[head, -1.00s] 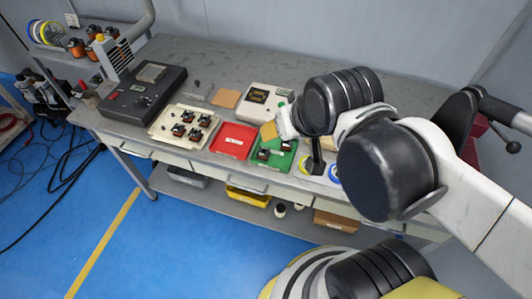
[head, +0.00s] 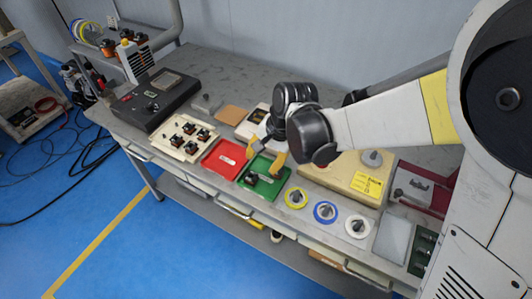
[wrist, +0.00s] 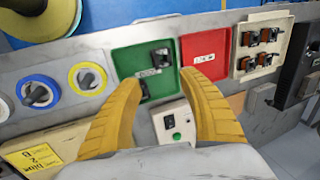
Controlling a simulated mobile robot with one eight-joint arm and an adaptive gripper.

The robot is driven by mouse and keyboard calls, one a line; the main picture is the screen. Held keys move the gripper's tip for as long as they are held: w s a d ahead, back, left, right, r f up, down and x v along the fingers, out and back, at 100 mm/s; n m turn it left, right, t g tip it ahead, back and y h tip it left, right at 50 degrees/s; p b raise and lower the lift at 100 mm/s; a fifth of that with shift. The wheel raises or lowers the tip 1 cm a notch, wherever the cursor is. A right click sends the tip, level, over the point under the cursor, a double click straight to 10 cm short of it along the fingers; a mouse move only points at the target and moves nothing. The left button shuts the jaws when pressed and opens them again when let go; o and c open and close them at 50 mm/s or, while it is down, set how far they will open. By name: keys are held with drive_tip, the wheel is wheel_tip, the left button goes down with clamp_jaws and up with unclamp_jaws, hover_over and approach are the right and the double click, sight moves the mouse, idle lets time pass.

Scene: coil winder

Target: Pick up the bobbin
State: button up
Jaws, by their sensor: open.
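A green tray (head: 243,186) on the bench holds a few small dark parts (head: 252,179). It also shows in the wrist view (wrist: 124,62), with dark parts (wrist: 159,57) near its right side and by the left fingertip. I cannot tell for sure which of these is the bobbin. My gripper (head: 265,162) points down over the green tray in the head view. In the wrist view my gripper (wrist: 158,80) has its two yellow fingers wide apart with nothing between them. The left fingertip hides part of the tray's lower edge.
A red tray (head: 222,160) and a cream tray (head: 167,146) with several orange-and-black coils lie to the left. Yellow (head: 304,201), blue (head: 316,215) and white (head: 347,224) rings lie to the right. A white box with a green button (wrist: 177,136) lies close by.

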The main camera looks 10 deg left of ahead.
drive_tip(key=b, duration=0.2)
hover_over(252, 177)
drive_tip(key=d, duration=0.2)
drive_tip(key=f, duration=0.5)
drive_tip(key=shift+s, duration=0.3)
drive_tip(key=b+x, duration=0.1)
drive_tip(key=x, duration=0.2)
drive_tip(key=b+x, duration=0.1)
drive_tip(key=x, duration=0.1)
drive_tip(key=shift+s+a+b, duration=0.2)
drive_tip(key=shift+s+b, duration=0.1)
drive_tip(key=shift+s, duration=0.05)
drive_tip(key=shift+r, duration=0.15)
drive_tip(key=c, duration=0.9)
